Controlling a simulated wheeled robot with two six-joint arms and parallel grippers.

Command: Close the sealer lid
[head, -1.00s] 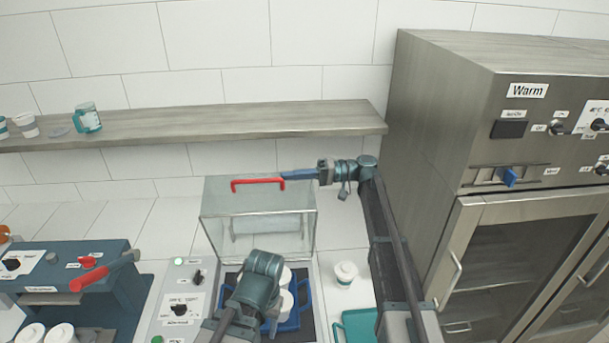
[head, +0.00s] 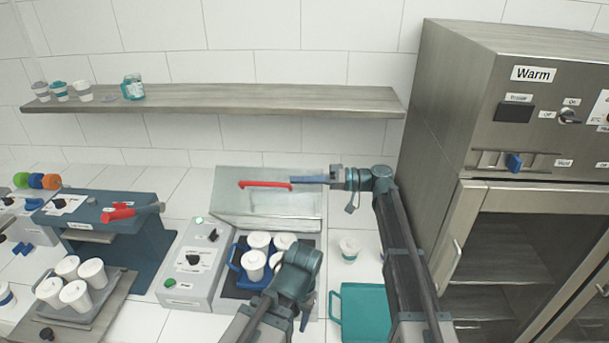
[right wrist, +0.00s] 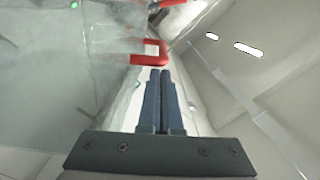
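The sealer lid (head: 235,211) is a clear, greyish box cover with a red handle (head: 262,184). It is raised at the back of the sealer (head: 190,268), and the cups in front of it are uncovered. My right gripper (head: 293,180) points left at the handle's right end. In the right wrist view its fingers (right wrist: 160,72) are together and nothing shows between them. The red handle (right wrist: 160,50) is just past the fingertips; I cannot tell if they touch. My left arm bends over the sealer's front right, and its fingers are hidden.
White cups (head: 253,265) stand in a blue tray in the sealer. A lone cup (head: 349,248) and a teal tray (head: 363,312) are to the right, by the steel warmer (head: 450,115). The filler (head: 110,225) is at left, and a shelf (head: 215,98) runs above.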

